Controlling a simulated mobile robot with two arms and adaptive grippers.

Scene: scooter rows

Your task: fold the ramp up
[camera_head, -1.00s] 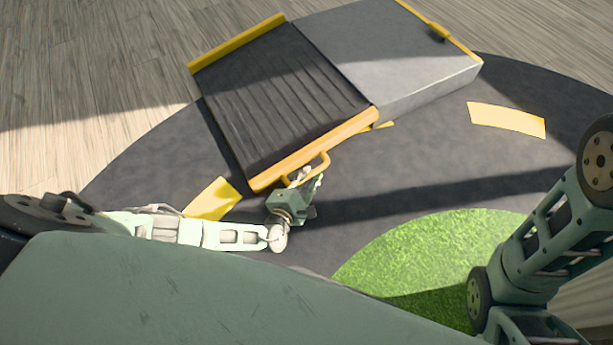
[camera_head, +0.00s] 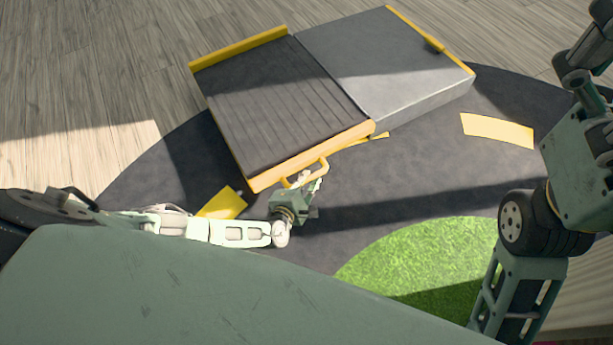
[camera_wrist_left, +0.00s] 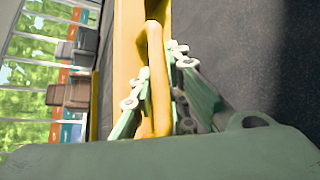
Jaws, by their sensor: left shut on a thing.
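The ramp (camera_head: 285,108) is a dark ribbed panel with yellow edges, lying beside a grey platform (camera_head: 385,65) in the head view. A yellow handle (camera_head: 318,166) sticks out from the ramp's near yellow edge. My left gripper (camera_head: 305,181) is at this handle and shut on it. In the left wrist view the handle (camera_wrist_left: 157,85) runs between the two fingers (camera_wrist_left: 158,95), and the ramp's orange edge (camera_wrist_left: 128,45) is just beyond. My right arm is at the right of the head view, but its gripper is out of the picture.
The ramp and platform stand on a dark round mat (camera_head: 400,170) with yellow marks, one being at the right (camera_head: 497,130). A green grass patch (camera_head: 420,255) lies nearer. Wooden floor (camera_head: 80,70) is open at the far left.

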